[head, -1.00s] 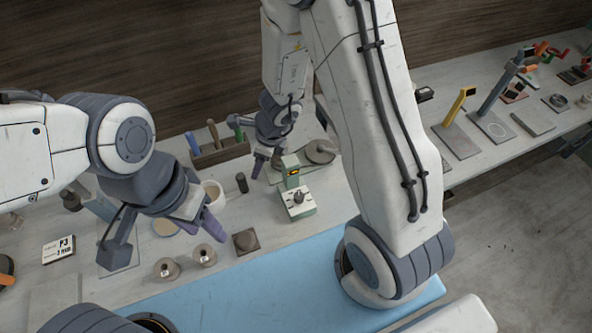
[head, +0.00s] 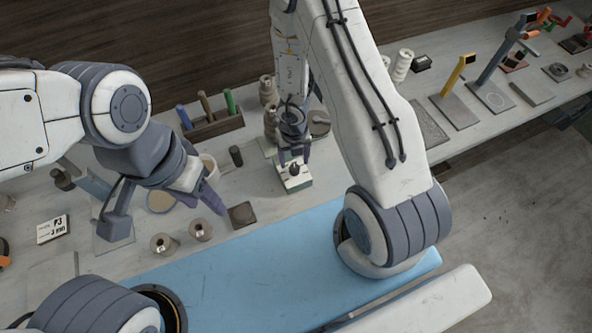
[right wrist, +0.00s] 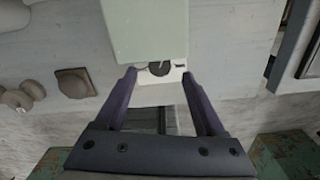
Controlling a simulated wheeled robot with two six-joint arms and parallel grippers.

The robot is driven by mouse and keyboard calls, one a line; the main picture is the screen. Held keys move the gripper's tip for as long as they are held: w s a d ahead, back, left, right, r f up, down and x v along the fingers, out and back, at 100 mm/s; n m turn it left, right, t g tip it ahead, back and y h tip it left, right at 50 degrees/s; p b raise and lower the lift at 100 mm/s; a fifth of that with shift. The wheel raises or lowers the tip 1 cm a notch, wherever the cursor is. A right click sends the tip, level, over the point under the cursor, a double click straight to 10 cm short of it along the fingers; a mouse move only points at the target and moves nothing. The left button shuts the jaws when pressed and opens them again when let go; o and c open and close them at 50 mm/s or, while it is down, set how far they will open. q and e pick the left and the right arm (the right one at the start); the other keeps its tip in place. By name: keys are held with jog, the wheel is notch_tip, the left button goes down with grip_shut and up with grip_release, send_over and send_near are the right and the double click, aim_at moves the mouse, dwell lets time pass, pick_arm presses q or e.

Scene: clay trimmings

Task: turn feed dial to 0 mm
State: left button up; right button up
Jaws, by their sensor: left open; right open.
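The feed dial is a dark knob (head: 294,169) on a small pale green and white device (head: 296,184) near the bench's front edge. In the right wrist view the knob (right wrist: 159,68) sits on a white face beside the green housing (right wrist: 148,30). My right gripper (head: 293,158) is over the device. Its open fingers (right wrist: 159,76) straddle the knob in the wrist view, with gaps on both sides; contact is not visible. The dial's scale is too small to read. My left gripper (head: 165,211) is open and empty, over the bench to the left.
A card reading "P3, 3 mm" (head: 52,229) stands at the left. Two spools (head: 201,230), a brown block (head: 242,214) and a dark cylinder (head: 236,156) are left of the device. A tool box (head: 214,125) stands behind. A blue surface (head: 250,262) lies in front.

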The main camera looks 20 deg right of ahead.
aim_at(294, 168)
jog(key=shift+f+b, duration=1.15)
jog(key=shift+f, duration=0.7)
pick_arm(q)
jog(key=f, duration=0.3)
jog(key=shift+d+f, duration=0.2)
pick_arm(e)
grip_shut()
